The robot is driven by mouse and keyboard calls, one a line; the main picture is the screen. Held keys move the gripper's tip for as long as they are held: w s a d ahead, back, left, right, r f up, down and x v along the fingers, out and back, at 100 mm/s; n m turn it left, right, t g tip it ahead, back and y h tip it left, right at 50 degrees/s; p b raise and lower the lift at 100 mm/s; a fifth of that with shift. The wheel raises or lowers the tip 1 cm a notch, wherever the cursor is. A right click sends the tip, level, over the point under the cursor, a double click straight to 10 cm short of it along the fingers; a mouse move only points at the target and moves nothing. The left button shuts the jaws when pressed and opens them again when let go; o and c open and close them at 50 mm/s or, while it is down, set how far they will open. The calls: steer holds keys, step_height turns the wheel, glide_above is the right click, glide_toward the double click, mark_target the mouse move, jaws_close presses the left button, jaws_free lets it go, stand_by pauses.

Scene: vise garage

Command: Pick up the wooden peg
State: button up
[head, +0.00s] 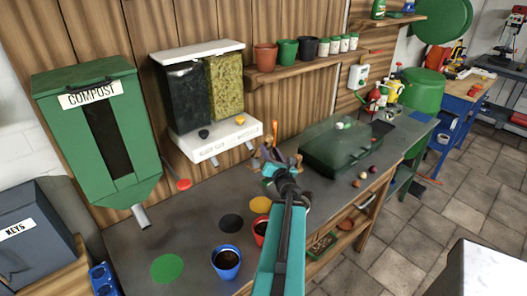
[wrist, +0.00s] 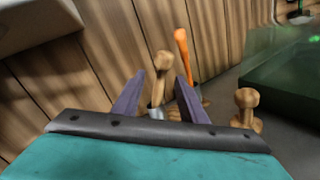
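My gripper (wrist: 160,76) is open, with two purple-grey fingers spread apart in the wrist view. A wooden peg (wrist: 162,66) with a rounded head stands upright in the gap between the fingers as seen there. I cannot tell whether it is between the fingertips or beyond them. No finger visibly touches it. A second wooden piece (wrist: 246,100) with a knobbed top stands to the right, outside the fingers. In the head view my gripper (head: 279,162) is over the back of the bench, and the arm partly hides what is there.
An orange-handled tool (wrist: 183,52) stands just behind the peg. A green box with a clear lid (head: 340,150) is to the right. The white dispenser (head: 215,138) and wooden wall are close on the left and behind. Pots (head: 227,262) stand on the bench (head: 190,232) in front.

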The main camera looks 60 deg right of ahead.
mark_target(266, 144)
steer(key=shift+w+d+f+b, duration=0.25)
steer(key=shift+w+d+b, duration=0.35)
steer(key=shift+b, duration=2.15)
steer(key=b, duration=0.5)
steer(key=shift+w+d+r, duration=0.1)
steer(key=shift+w+d, duration=0.25)
steer(key=shift+w, duration=0.05)
steer(key=shift+p+x, duration=0.35)
steer(key=shift+x, duration=0.45)
steer(key=shift+w+d+r, duration=0.15)
steer(key=shift+w+d, duration=0.3)
steer(key=shift+w, duration=0.05)
steer(key=shift+p+x, duration=0.6)
steer(key=shift+x, duration=1.95)
steer(key=shift+s+d, duration=0.1)
jaws_close()
